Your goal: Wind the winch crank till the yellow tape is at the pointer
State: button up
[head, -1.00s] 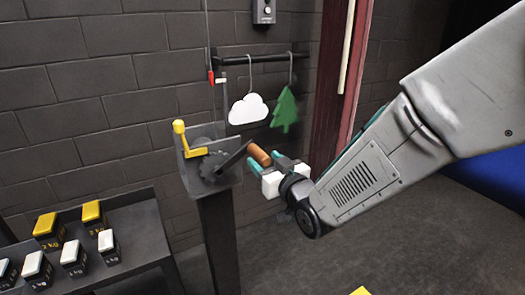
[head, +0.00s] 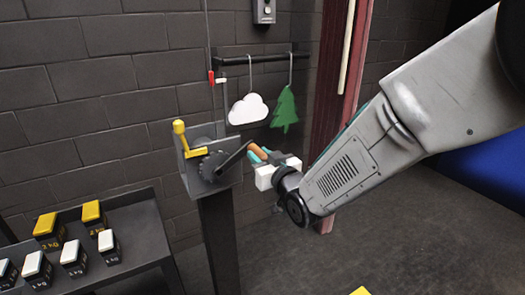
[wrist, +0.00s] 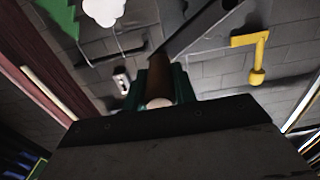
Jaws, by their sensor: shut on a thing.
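The winch (head: 216,164) stands on a dark post, with a toothed wheel and a dark crank arm (head: 235,158) slanting up to the right. The crank's brown handle (head: 257,148) is at the arm's outer end. My gripper (head: 267,155) is shut on this handle. In the wrist view the handle (wrist: 158,70) lies between the green fingers, its pale end toward me. A thin line runs up the wall above the winch. A small red marker (head: 211,77) and a small white piece (head: 221,80) show beside it. I cannot make out yellow tape on the line.
A yellow lever (head: 181,130) sits on the winch's left side. A white cloud (head: 248,109) and green tree (head: 285,109) hang from a dark rail behind. A dark bench (head: 140,237) with several labelled weights stands at lower left. Floor to the right is clear.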

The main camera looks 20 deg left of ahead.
jog(key=f, duration=0.3)
jog(key=w+d+f, duration=0.1)
jog(key=f, duration=0.1)
jog(key=shift+f, duration=0.25)
jog(key=f, duration=0.3)
jog(key=s+a+f, duration=0.1)
jog(key=f, duration=0.1)
jog(key=shift+f, duration=0.1)
jog(key=s+a+f, duration=0.1)
jog(key=f, duration=0.1)
jog(key=s+a+f, duration=0.1)
jog(key=shift+s+a+f, duration=0.2)
jog(key=shift+s+f, duration=0.15)
jog(key=shift+f, duration=0.05)
jog(key=shift+a, duration=0.1)
